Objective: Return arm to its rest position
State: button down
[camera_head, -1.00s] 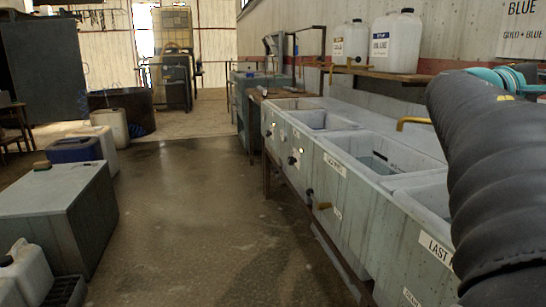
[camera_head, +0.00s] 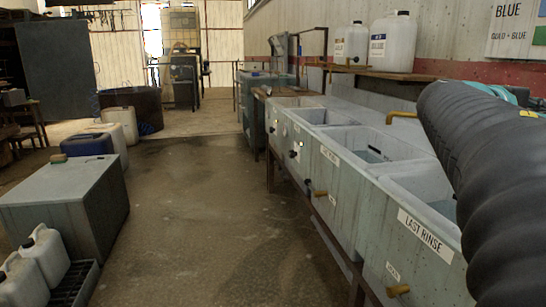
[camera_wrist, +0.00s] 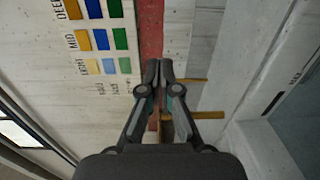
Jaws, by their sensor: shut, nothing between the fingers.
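My gripper (camera_wrist: 160,72) shows in the wrist view with its two fingers together and nothing between them. It points toward the wall, in front of a red stripe and beside a colour chart (camera_wrist: 100,40) with blue, green and gold squares. In the head view my dark ribbed arm fills the right side and hides part of the sinks and wall. The gripper itself is not seen in the head view.
A row of grey sinks (camera_head: 345,185) runs along the right, one labelled "LAST RINSE". White jugs (camera_head: 392,42) stand on a wall shelf (camera_head: 390,73). A grey box (camera_head: 68,195) and white canisters (camera_head: 45,255) are at left. The floor (camera_head: 190,220) between is clear.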

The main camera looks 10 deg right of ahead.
jog(key=w+a+f+t+y, duration=0.2)
jog(key=a+f+t+y, duration=0.5)
jog(key=a+f, duration=1.25)
jog(key=s+a+f+y, duration=0.3)
jog(key=a+f+y, duration=0.2)
jog(key=a, duration=0.5)
jog(key=s+a+f+g+y, duration=0.1)
jog(key=s+a+f+y, duration=0.2)
jog(key=a+f, duration=0.7)
jog(key=a+y, duration=0.1)
jog(key=y, duration=0.1)
jog(key=shift+m+y+p, duration=0.3)
